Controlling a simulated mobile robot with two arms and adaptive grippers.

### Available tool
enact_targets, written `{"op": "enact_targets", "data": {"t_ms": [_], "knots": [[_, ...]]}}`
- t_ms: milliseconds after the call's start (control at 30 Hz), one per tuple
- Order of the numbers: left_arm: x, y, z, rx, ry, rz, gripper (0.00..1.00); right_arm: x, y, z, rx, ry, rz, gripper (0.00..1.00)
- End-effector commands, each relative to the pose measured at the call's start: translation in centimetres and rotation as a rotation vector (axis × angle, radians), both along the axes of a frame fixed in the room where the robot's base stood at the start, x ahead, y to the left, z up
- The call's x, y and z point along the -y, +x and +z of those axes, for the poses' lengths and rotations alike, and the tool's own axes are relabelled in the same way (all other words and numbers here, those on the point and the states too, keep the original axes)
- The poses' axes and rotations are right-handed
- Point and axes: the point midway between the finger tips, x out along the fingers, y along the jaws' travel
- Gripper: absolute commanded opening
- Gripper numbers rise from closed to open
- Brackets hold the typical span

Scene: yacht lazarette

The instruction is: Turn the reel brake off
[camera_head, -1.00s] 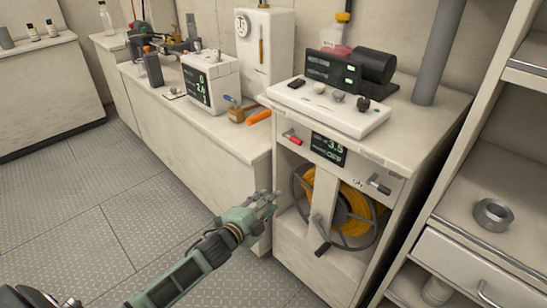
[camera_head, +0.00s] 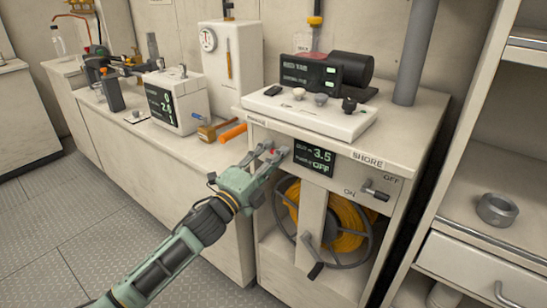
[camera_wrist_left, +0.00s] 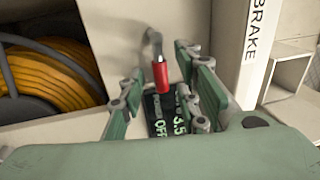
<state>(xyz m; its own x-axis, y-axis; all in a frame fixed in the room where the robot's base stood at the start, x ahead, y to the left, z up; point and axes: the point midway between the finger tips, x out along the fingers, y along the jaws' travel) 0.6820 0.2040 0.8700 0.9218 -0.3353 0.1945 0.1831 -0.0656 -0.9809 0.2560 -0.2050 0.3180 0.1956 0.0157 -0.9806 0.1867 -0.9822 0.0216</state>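The reel brake lever has a red handle that shows in the left wrist view (camera_wrist_left: 161,78) on a short grey stem, close to a BRAKE label (camera_wrist_left: 254,35). In the head view it is mostly hidden by my fingers, left of the small display reading 3.5 and OFF (camera_head: 314,159). My left gripper (camera_head: 273,152) is open at the reel cabinet's front, its fingers on either side of the red handle with gaps showing. The reel (camera_head: 345,222) of yellow cable sits below. My right gripper is not in view.
A SHORE lever (camera_head: 375,192) with OFF and ON marks is on the same panel, to the right. A crank handle (camera_head: 314,268) sticks out from the reel. A shelf unit (camera_head: 470,190) stands at the right. Floor is clear at the left.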

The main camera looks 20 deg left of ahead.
Motion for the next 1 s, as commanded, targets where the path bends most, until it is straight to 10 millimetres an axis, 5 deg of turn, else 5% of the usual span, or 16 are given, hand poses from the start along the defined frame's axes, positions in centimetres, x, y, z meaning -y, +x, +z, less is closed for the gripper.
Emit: {"op": "enact_targets", "data": {"t_ms": [333, 700, 1000], "knots": [[0.22, 0.54, 0.07, -0.001, -0.001, 0.000, 0.30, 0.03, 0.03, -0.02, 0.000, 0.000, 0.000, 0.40], [0.20, 0.51, 0.05, -0.001, -0.001, 0.000, 0.00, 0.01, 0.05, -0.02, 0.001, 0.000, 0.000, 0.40], [0.20, 0.51, -0.03, -0.003, -0.001, 0.000, 0.00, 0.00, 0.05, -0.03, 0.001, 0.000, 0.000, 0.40]]}}
